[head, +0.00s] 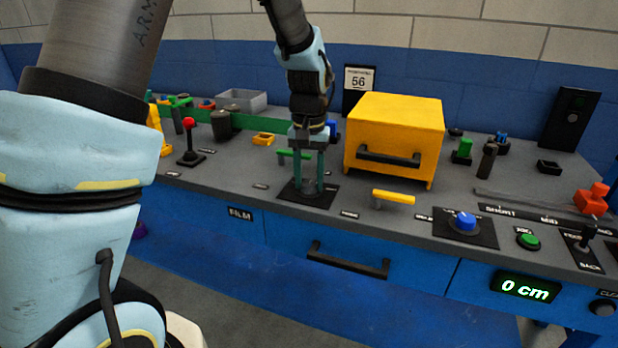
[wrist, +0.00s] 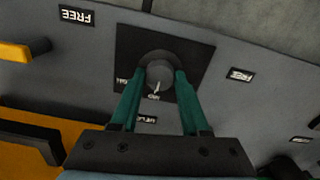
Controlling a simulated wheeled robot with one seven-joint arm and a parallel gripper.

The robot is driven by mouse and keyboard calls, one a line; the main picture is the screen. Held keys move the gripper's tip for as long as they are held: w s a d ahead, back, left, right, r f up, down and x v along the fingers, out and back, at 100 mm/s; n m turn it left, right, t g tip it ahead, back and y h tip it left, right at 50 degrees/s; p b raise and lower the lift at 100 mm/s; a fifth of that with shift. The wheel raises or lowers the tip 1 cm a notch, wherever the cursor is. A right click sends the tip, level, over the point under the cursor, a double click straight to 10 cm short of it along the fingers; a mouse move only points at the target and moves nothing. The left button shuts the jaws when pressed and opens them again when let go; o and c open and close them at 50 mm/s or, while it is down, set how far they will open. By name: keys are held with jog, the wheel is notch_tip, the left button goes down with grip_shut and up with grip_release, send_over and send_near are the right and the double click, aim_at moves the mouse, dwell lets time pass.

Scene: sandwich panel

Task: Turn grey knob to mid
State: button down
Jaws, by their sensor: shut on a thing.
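The grey knob (wrist: 159,72) sits on a dark square plate (wrist: 190,45) and shows from above in the wrist view. A pale pointer line on it points down in that picture, toward a small label on the plate that looks like MID. My gripper (head: 309,186) points down over the plate in the head view. Its two green fingers stand on either side of the knob and are shut on it. In the head view the fingers partly hide the knob.
A yellow bar handle (head: 393,197) and a blue knob (head: 465,221) are to the right. A green bar handle (head: 294,154) is close behind the fingers. A red-topped lever (head: 189,140) is to the left.

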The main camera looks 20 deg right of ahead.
aim_at(309, 183)
jog(key=shift+c, duration=1.9)
grip_release()
notch_tip(309, 183, up, 11)
jog(key=shift+b, duration=0.4)
jog(key=shift+f, duration=0.1)
jog(key=w+a+f+n+p, duration=0.2)
jog(key=a+n, duration=0.1)
jog(key=a, duration=1.4)
jog(key=s+a+f+n, duration=0.1)
jog(key=s+a, duration=0.2)
jog(key=a, duration=0.3)
jog(key=s+a+f+n+t+p, duration=0.1)
jog(key=s+a+f, duration=0.1)
jog(key=a, duration=0.5)
jog(key=shift+s+a+n+t+p, duration=0.3)
jog(key=shift+s+n, duration=0.1)
jog(key=shift+s, duration=0.25)
